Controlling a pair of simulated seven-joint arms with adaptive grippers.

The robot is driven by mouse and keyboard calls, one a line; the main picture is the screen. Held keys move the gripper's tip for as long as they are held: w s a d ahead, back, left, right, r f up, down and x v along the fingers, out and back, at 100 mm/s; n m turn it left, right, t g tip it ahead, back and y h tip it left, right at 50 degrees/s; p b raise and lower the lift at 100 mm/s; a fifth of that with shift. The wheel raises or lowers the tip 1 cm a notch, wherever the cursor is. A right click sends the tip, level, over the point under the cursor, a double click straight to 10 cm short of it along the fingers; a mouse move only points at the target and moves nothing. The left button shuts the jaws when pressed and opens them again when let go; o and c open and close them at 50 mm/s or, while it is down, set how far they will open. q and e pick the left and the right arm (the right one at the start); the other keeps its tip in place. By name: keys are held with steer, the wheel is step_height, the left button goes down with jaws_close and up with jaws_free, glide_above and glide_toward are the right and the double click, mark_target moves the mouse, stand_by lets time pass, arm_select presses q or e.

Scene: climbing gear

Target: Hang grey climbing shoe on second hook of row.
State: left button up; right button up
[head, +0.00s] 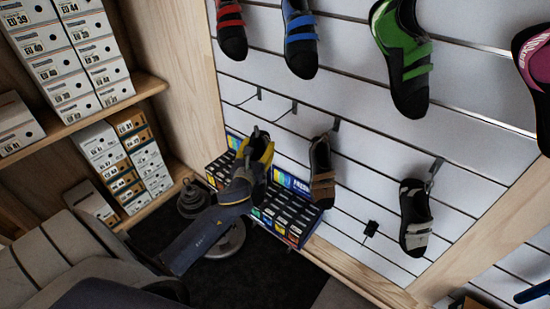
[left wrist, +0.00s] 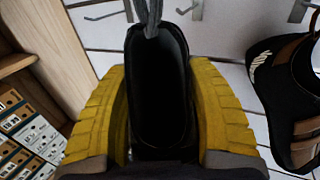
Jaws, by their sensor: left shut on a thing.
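My left gripper (head: 256,160) is shut on a dark shoe (head: 258,178), which I take for the grey climbing shoe. In the left wrist view the yellow fingers press both sides of the shoe (left wrist: 160,95), its opening faces the camera and a grey loop (left wrist: 150,14) stands up from it. The row has a bare first hook (head: 258,93) and a bare second hook (head: 295,106). The held shoe is below them, apart from both in the head view. In the left wrist view the loop appears between two hooks, the right one being (left wrist: 195,10). My right gripper is not in view.
A brown-and-black shoe (head: 322,172) hangs just right, close to the held shoe; a black shoe with pale straps (head: 414,220) hangs farther right. Red, blue and green shoes (head: 402,60) hang above. A display of small boxes (head: 290,213) stands below. Shelves of shoeboxes are left.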

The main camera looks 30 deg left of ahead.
arm_select(q)
steer(key=shift+w+a+f, duration=0.5)
steer(key=shift+a+f, duration=0.1)
steer(key=shift+f, duration=0.25)
steer(key=shift+w+d+f, duration=0.1)
steer(key=shift+w+f, duration=0.05)
steer(key=w+d+f, duration=0.1)
steer(key=w, duration=1.2)
steer(key=shift+w+d+f, duration=0.2)
steer(key=shift+d+f, duration=0.05)
stand_by(0.7)
steer(key=shift+f, duration=0.1)
stand_by(0.7)
steer(key=o, duration=1.4)
